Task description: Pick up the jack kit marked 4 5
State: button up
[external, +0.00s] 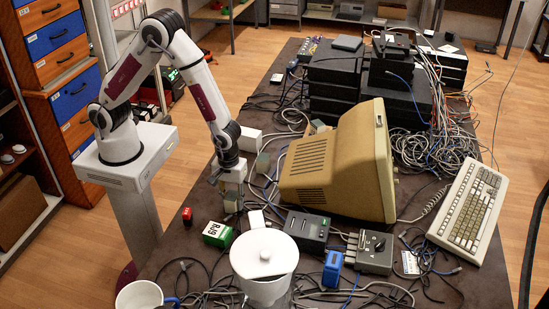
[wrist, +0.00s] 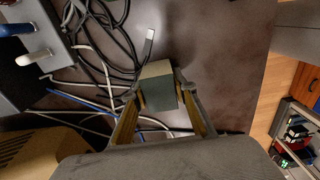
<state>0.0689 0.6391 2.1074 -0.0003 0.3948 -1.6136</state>
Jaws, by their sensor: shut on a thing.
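My gripper (external: 232,205) is pointing down over the dark table, left of the beige monitor. In the wrist view its fingers (wrist: 160,100) are shut on a small box (wrist: 160,95) with a grey-green face and a beige face. No marking on this box can be read, so I cannot tell whether it is the kit marked 4 5. A green and white box (external: 217,234) with lettering, perhaps RJ9 or similar, stands on the table just below my gripper in the external view, apart from it.
A white lidded jug (external: 264,262), a white mug (external: 139,297) and dark devices (external: 307,230) crowd the front. The monitor (external: 335,165) stands to the right. Loose cables cover much of the table.

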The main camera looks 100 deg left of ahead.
aim_at(232, 195)
jog(key=shift+r, duration=0.15)
jog(key=shift+r, duration=4.9)
